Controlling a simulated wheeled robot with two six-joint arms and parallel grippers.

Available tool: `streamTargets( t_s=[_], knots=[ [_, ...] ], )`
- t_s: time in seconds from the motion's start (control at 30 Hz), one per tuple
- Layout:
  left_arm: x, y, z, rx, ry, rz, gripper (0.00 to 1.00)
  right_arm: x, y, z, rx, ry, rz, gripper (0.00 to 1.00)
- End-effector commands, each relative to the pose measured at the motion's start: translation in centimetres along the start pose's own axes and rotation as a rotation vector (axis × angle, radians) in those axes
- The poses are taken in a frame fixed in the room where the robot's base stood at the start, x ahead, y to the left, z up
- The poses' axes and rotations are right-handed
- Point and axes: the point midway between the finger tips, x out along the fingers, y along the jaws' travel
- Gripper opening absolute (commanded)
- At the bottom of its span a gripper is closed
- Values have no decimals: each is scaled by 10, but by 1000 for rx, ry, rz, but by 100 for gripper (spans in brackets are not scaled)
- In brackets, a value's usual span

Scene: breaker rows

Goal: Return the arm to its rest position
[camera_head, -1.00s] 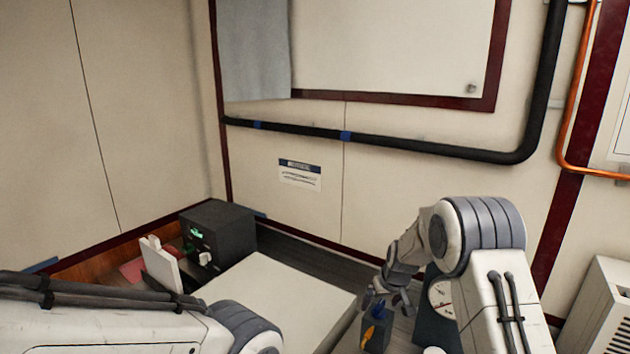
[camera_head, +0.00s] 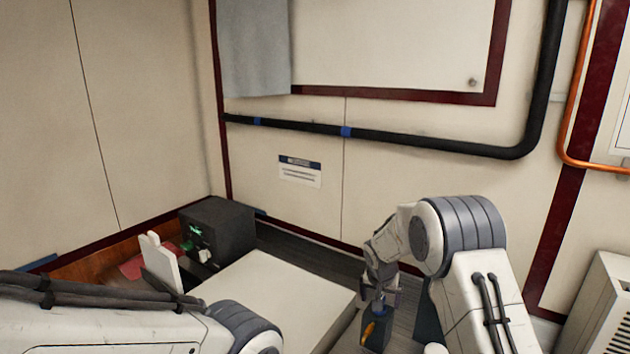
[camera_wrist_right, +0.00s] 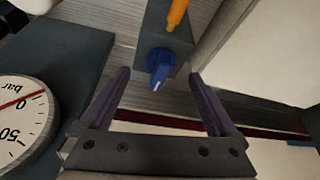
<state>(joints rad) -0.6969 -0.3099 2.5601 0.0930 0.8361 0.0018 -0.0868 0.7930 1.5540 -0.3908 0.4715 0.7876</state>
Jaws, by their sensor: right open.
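My right arm comes in at the lower right of the head view, bent at a grey-banded joint. Its gripper (camera_head: 379,302) points down over a small dark box (camera_head: 377,335) with a blue knob and an orange handle (camera_head: 368,331). In the right wrist view the gripper (camera_wrist_right: 158,76) is open and empty. The blue knob (camera_wrist_right: 160,66) shows between its fingers, and the orange handle (camera_wrist_right: 177,14) lies beyond it. I cannot tell whether the fingers touch the knob. My left arm crosses the lower left of the head view; its gripper is not in view.
A pressure gauge (camera_wrist_right: 22,118) stands beside the right gripper in the wrist view. A pale panel (camera_head: 285,293) lies between the arms. A black box (camera_head: 218,226) and a white upright piece (camera_head: 160,261) stand at the left. A black pipe (camera_head: 430,143) runs along the wall.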

Motion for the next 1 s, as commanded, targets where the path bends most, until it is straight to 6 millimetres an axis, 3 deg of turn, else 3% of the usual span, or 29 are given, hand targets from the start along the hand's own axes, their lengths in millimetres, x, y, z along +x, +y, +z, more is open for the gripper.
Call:
streamTargets(
  t_s=[0.27,0.53,1.0],
  knots=[
    [6,0,0,0,0,0,99,0,-2,0,204,2,85,95],
    [17,-1,1,1,0,0,99,-34,-4,-1,197,2,80,95],
    [17,-1,1,0,0,0,99,-40,-5,0,196,-1,81,95]
  ],
)
